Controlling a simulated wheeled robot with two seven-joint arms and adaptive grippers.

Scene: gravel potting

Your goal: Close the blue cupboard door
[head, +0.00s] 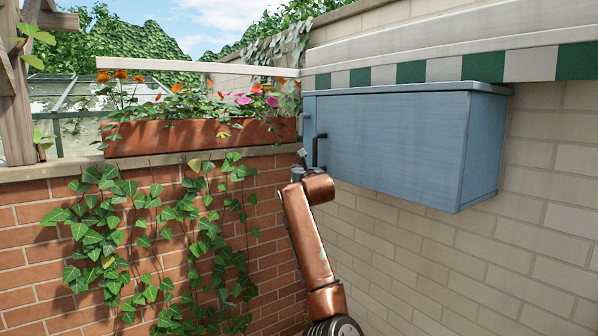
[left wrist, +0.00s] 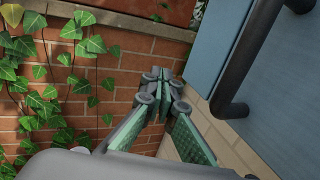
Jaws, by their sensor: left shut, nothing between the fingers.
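The blue cupboard (head: 485,150) hangs on the pale brick wall. A dark bar handle (head: 315,150) sits at the door's left edge. In the left wrist view, the door (left wrist: 285,85) and handle (left wrist: 245,60) are at the right, close up. My left gripper (head: 302,154) is shut and empty, just left of the handle and apparently apart from it. Its fingertips show in the left wrist view (left wrist: 166,90). My right gripper is not in view.
A terracotta planter (head: 200,137) with flowers stands on the red brick wall (head: 35,235), left of the cupboard. Ivy (head: 100,230) hangs down that wall. A striped green and white awning (head: 440,70) runs just above the cupboard. Below the cupboard there is free room.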

